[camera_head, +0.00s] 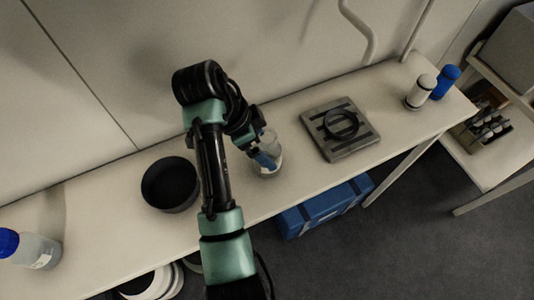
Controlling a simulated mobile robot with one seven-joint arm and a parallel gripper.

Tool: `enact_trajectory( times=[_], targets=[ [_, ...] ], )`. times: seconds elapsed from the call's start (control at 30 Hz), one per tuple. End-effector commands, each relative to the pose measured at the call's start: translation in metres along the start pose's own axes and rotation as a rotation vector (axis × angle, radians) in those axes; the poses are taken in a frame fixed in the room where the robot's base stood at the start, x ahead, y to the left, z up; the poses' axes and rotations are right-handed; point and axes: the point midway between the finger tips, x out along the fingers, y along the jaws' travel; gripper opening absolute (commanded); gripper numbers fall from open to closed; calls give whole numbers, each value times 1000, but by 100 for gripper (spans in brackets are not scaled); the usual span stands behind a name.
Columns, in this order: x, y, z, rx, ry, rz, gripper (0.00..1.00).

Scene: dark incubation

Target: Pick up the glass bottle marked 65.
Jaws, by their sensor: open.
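My gripper (258,150) is at the middle of the bench, open, with its jaws close to a clear glass bottle (268,171) that stands upright. Part of this bottle is hidden by the gripper, and I cannot tell whether the jaws touch it. A larger clear bottle with a blue cap (37,252) and a pale label stands at the far left. No number can be read on any bottle, so I cannot tell which is marked 65.
On the bench (107,222) are a dark round bowl (170,184) left of my arm, a grey slotted plate with a black ring (341,128), a white container (420,92) and a blue one (446,82). A blue crate (322,208) is below. A wall stands behind.

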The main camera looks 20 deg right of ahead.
Motion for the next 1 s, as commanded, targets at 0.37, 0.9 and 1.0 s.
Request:
enact_trajectory(
  times=[0.37, 0.9, 1.0],
  targets=[
    [41, -1, 2, 0, -1, 1, 100],
    [41, -2, 3, -1, -1, 0, 35],
    [40, -2, 3, -1, -1, -1, 17]
  ],
)
